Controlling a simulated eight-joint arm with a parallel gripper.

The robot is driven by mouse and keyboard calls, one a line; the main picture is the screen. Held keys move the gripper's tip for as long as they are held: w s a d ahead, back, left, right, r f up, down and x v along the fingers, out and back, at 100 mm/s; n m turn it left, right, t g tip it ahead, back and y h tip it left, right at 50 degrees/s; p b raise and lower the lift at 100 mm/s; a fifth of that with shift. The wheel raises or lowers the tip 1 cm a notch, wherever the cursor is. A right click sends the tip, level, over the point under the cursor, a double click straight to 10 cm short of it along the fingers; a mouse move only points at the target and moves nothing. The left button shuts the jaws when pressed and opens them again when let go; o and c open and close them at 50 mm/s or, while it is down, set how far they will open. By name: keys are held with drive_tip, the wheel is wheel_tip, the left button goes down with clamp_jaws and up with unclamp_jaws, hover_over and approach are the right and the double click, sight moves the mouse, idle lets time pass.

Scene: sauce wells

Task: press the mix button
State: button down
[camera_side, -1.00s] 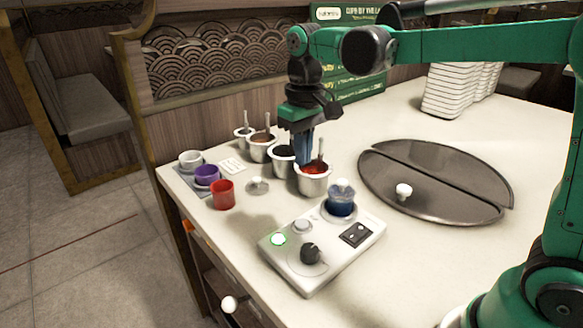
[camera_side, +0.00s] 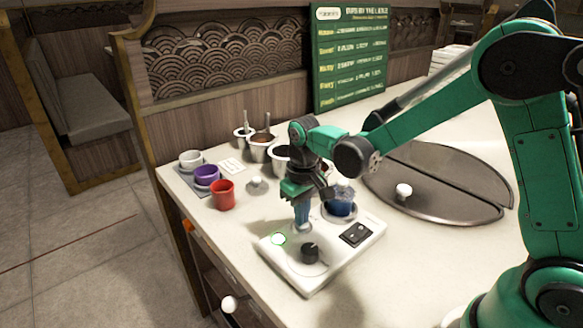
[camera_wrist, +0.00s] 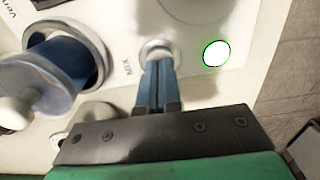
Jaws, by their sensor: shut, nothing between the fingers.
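The white mixer panel (camera_side: 290,272) stands on the counter. In the wrist view the round metal mix button (camera_wrist: 158,44) sits beside the printed word MIX (camera_wrist: 126,68). My gripper (camera_side: 303,228) points down over it, its blue fingers shut and empty. In the wrist view the fingertips (camera_wrist: 159,64) overlap the near edge of the button; I cannot tell whether they touch it or push it down. In the side view the fingers hide the button. A blue cup (camera_side: 339,208) sits in the panel's round holder. A green-rimmed light (camera_side: 278,239) glows on the panel.
The panel also has a black knob (camera_side: 310,253) and a dark switch block (camera_side: 355,234). Sauce pots (camera_side: 262,146) stand behind. A dark round lid (camera_side: 440,186) lies right.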

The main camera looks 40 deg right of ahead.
drive_tip(key=shift+f, duration=0.9)
drive_tip(key=shift+r, duration=0.1)
wheel_tip(320, 180, up, 8)
drive_tip(key=shift+r, duration=0.3)
idle(0.6)
